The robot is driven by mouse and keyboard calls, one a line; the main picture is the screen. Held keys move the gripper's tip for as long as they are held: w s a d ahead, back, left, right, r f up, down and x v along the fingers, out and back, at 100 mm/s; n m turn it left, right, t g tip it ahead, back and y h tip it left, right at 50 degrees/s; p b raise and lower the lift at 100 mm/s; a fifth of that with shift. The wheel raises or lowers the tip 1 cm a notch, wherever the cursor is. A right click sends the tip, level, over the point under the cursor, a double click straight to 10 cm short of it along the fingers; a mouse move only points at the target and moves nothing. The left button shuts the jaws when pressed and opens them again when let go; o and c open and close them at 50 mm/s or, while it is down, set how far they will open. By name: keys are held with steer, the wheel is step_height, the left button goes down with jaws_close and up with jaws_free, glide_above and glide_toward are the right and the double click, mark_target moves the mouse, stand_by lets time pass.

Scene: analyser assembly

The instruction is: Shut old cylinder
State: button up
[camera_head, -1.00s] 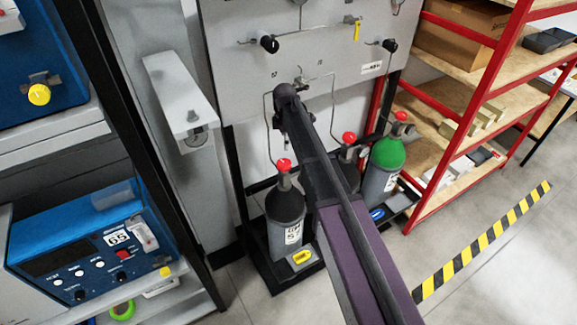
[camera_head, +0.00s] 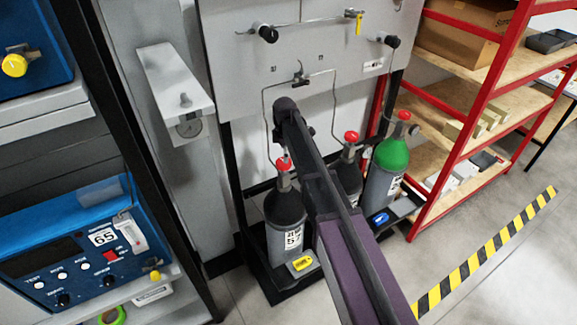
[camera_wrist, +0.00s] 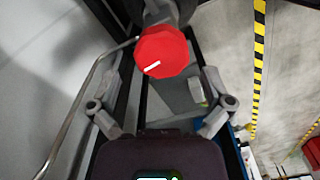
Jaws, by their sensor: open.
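Three gas cylinders stand in a black rack in the head view. The left one (camera_head: 287,222) is dark with a red knob (camera_head: 283,164). The middle dark one (camera_head: 349,172) has a red knob (camera_head: 351,137) and is partly hidden by my arm. The right one (camera_head: 385,178) has a green top and a red knob (camera_head: 404,115). I cannot tell which is the old cylinder. In the wrist view, my open gripper (camera_wrist: 161,84) has a red knob (camera_wrist: 163,52) just beyond its fingertips, between their lines and not held. My arm hides the gripper in the head view.
A grey panel (camera_head: 240,75) with black knobs and thin pipes rises behind the cylinders. A grey wall bracket (camera_head: 172,80) with a gauge is at left, near a blue instrument (camera_head: 75,250). Red-framed shelves (camera_head: 452,165) stand at right. Floor is open beside the striped tape (camera_head: 485,250).

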steer(key=shift+f+b, duration=1.55)
steer(key=shift+f, duration=0.3)
steer(key=c, duration=0.9)
steer(key=shift+d, duration=0.35)
steer(key=shift+c, duration=0.2)
steer(key=shift+a, duration=0.3)
